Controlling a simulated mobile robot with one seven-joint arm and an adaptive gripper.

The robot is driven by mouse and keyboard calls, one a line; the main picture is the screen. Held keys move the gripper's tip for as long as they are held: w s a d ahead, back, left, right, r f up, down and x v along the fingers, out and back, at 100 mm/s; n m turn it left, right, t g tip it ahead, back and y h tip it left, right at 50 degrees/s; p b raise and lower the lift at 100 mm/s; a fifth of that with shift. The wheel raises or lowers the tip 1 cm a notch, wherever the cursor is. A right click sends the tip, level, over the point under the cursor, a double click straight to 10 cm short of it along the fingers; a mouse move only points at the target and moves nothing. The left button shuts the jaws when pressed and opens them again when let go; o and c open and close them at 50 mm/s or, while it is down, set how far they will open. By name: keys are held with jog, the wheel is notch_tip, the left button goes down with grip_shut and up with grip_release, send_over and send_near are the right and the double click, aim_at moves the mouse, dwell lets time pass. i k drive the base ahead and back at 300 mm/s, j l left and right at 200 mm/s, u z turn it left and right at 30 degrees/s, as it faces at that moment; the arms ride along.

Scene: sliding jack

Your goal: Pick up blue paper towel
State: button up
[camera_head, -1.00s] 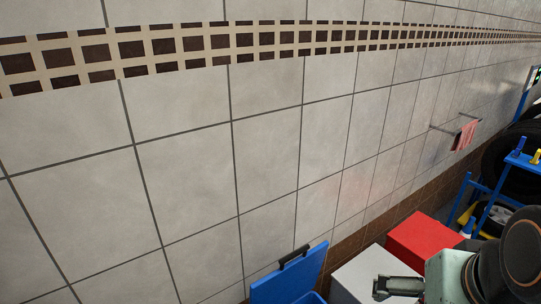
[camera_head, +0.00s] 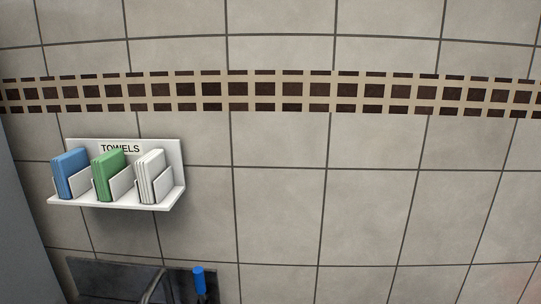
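The blue paper towels (camera_head: 70,174) stand as an upright, slightly tilted stack in the leftmost slot of a white wall rack (camera_head: 172,190) marked "TOWELS". The rack hangs on the tiled wall at the left of the head view. Green towels (camera_head: 106,177) stand in the middle slot, and white towels (camera_head: 151,178) in the right slot. My gripper is not in the head view now, so its place relative to the rack and its opening cannot be seen.
Below the rack is a dark sink or basin (camera_head: 110,277), with a blue-handled item (camera_head: 199,281) at its right. A grey vertical panel (camera_head: 18,230) borders the far left, close to the rack. The tiled wall to the right is bare.

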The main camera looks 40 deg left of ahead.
aim_at(69, 164)
jog(key=k+u, duration=0.1)
jog(key=u, duration=2.5)
jog(key=j+z, duration=0.15)
jog(key=z, duration=0.55)
jog(key=i+j+z, duration=0.1)
jog(key=j+z, duration=0.15)
jog(key=i+j+z, duration=0.1)
jog(key=j+z, duration=0.15)
jog(key=j, duration=0.25)
jog(key=j+z, duration=0.3)
jog(key=j, duration=1.3)
jog(key=i, duration=0.05)
